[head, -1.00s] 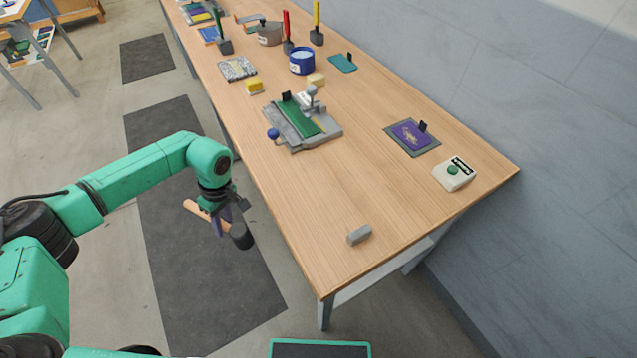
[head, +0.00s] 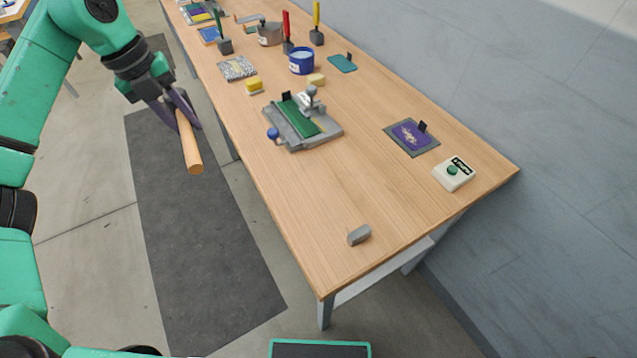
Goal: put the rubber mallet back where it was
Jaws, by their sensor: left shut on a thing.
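My left gripper (head: 181,112) is in the upper left of the head view, over the floor beside the table's left edge. It is shut on the rubber mallet (head: 190,152), whose light wooden handle points down and slightly right. The mallet's dark head does not show clearly; the gripper seems to hide it. The mallet is in the air, apart from the table. My right gripper is not in view.
The wooden table (head: 330,190) has a clear front left part. On it are a small grey block (head: 359,235), a press with a green plate (head: 303,121), a purple card on a grey mat (head: 411,135), a button box (head: 454,174) and a blue tub (head: 301,61).

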